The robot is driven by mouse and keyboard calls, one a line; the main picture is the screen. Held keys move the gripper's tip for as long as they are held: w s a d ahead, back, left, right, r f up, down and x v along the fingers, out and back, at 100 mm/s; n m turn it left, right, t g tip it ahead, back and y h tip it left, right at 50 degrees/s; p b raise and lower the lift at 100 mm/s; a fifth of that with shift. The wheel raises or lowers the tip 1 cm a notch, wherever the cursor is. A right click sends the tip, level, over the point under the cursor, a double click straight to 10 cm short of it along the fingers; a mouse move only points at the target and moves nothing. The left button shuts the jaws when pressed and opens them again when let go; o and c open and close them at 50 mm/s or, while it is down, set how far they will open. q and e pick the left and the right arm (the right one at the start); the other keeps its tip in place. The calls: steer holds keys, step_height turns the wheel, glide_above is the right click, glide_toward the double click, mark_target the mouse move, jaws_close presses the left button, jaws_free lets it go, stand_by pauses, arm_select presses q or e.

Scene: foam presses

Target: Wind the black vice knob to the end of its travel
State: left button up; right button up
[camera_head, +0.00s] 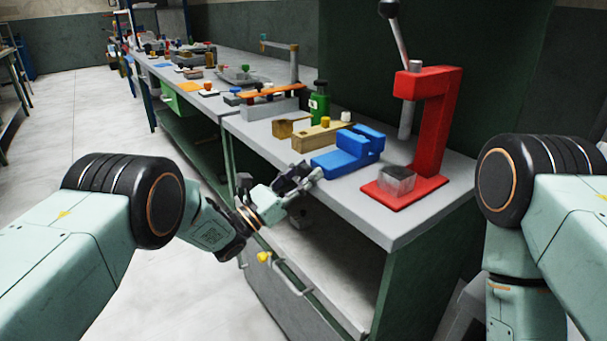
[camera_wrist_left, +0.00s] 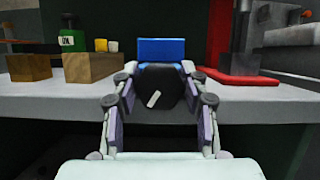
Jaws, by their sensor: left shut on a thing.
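The blue vice (camera_head: 347,155) stands near the front edge of the grey bench top. In the left wrist view its blue body (camera_wrist_left: 162,50) shows behind the round black knob (camera_wrist_left: 155,88), which carries a slanted white mark. My left gripper (camera_head: 305,178) is at the front of the vice. In the left wrist view its two fingers (camera_wrist_left: 155,95) are shut on the black knob, one on each side. In the head view the fingers largely hide the knob. My right arm shows at the right, but its gripper is out of view.
A red press (camera_head: 436,130) with a metal block (camera_head: 396,180) on its base stands right of the vice. Wooden blocks (camera_head: 318,136) and a green bottle (camera_head: 319,103) stand to its left. The bench front edge (camera_wrist_left: 80,112) lies just under the fingers.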

arm_select(q)
steer(key=shift+f, duration=0.1)
steer(key=c, duration=0.4)
steer(key=shift+n+t+y, duration=0.4)
steer(key=shift+n, duration=0.7)
steer(key=o, duration=1.2)
steer(key=v, duration=1.2)
steer(key=shift+c, duration=0.5)
